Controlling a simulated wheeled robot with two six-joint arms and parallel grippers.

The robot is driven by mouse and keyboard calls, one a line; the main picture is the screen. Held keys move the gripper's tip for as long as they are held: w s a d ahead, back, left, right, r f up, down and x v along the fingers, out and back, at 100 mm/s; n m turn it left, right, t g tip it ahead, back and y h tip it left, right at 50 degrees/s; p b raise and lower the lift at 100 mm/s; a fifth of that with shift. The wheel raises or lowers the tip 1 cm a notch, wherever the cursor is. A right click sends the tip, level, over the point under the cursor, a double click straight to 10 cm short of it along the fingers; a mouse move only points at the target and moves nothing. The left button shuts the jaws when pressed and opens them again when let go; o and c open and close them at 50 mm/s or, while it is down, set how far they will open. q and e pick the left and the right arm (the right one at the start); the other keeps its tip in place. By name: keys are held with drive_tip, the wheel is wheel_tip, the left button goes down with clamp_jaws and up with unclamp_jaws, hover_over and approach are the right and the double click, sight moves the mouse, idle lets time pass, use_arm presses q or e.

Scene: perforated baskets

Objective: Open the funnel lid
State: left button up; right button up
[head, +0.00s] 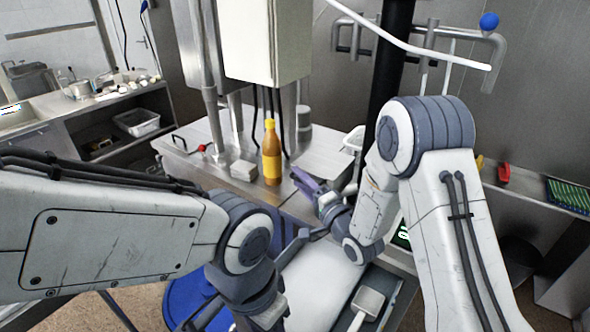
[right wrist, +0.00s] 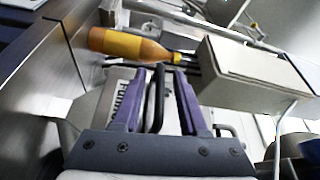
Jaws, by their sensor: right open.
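The funnel lid (right wrist: 118,98) is a light panel with partly covered dark lettering in the right wrist view. A dark upright handle (right wrist: 155,98) stands on it, between the two purple fingers of my right gripper (right wrist: 155,75). The gripper is open, with a gap between each finger and the handle. In the head view my right gripper (head: 306,183) is low at the front edge of the metal counter, right of the bottle; the handle is hidden there. My left arm comes in from the left, and its gripper cannot be made out.
An orange bottle with a yellow cap (head: 271,153) stands on the metal counter (head: 205,165), close left of the right gripper; it also shows in the right wrist view (right wrist: 127,45). A pale machine box (head: 267,40) hangs above. Shelves (head: 100,125) stand at the left.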

drive_tip(key=shift+x, duration=1.4)
clamp_jaws()
drive_tip(key=shift+r, duration=0.15)
